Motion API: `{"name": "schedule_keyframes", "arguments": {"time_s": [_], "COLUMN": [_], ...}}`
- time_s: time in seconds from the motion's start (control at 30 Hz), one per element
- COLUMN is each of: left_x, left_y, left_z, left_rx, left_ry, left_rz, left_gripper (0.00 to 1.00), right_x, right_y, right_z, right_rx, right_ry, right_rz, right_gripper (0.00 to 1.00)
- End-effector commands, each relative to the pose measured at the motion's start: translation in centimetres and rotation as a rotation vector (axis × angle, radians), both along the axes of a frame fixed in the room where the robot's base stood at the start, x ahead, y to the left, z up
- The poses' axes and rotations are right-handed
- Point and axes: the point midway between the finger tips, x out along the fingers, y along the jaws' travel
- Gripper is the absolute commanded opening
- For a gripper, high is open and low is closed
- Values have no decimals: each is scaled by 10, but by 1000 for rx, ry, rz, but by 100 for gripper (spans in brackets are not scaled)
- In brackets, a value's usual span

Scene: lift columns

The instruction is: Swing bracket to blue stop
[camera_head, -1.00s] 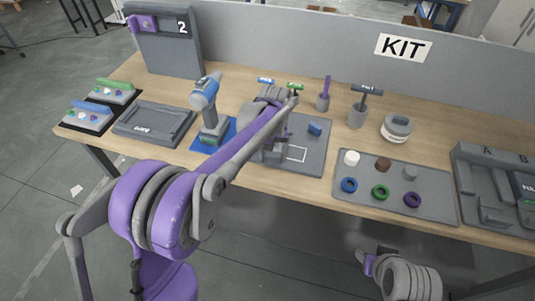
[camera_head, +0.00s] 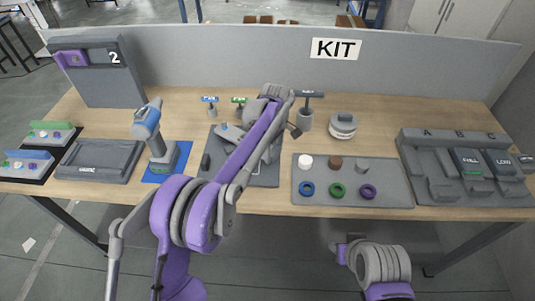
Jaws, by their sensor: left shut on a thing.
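A dark grey plate (camera_head: 268,180) lies on the bench near its front edge, left of the middle. A light grey piece (camera_head: 229,132) on its upper left looks like the bracket; its outline is partly covered. My left gripper (camera_head: 250,147) is low over this plate, mostly hidden behind my own left arm, and is shut on what seems to be the bracket. The blue stop does not show; my arm covers the right part of the plate. A small dark block (camera_head: 206,161) is at the plate's left edge.
A blue-grey power tool (camera_head: 150,128) stands on a blue mat left of the plate. A tray (camera_head: 385,198) with rings and round pieces lies to the right. Upright tools, including a holder (camera_head: 306,118), stand behind. A panel marked KIT (camera_head: 335,48) closes the back.

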Motion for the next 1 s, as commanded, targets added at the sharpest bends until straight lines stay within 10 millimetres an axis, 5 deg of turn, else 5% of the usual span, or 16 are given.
{"name": "schedule_keyframes", "arguments": {"time_s": [0.7,0.73,0.87,1.0], "left_x": [8,8,7,7], "left_y": [-3,-3,-3,-3], "left_z": [1,1,1,1], "left_rx": [-2,-2,-1,0], "left_ry": [-6,-6,-5,-4], "left_rz": [80,80,79,78], "left_gripper": [0,77,100,100], "right_x": [1,1,1,1], "right_y": [0,0,0,0], "right_z": [2,2,2,2], "right_rx": [0,0,0,0], "right_ry": [-2,-2,-2,-1], "right_rz": [0,0,0,0], "right_gripper": [50,50,50,50]}}
